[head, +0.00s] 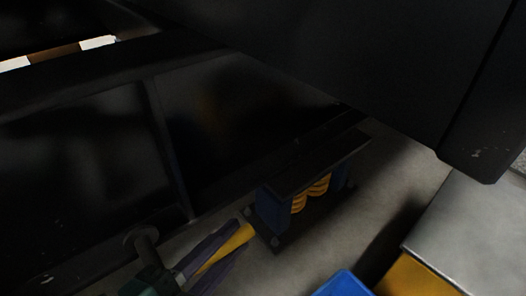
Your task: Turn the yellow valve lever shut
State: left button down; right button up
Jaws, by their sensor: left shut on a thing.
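The yellow valve lever (231,246) shows low in the head view, left of centre, as a short bright yellow bar. My left gripper (222,246) comes in from the bottom left, and its dark purple-grey fingers are closed along both sides of the lever. Part of the lever is hidden between the fingers. The valve body is not clearly visible; a dark round fitting (142,237) sits just above and left of the gripper. My right gripper is not in view.
A large dark genset frame (90,150) fills the upper left. A spring mount with yellow coils (311,193) and blue ends stands right of the lever. A grey metal block (478,232), a yellow part (415,277) and a blue part (342,285) lie at the lower right.

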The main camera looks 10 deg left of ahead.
pick_arm(q)
jog(key=c, duration=0.8)
grip_release()
jog(key=shift+a, duration=0.1)
jog(key=shift+o, duration=0.2)
notch_tip(320, 180, up, 20)
jog(key=p, duration=1.6)
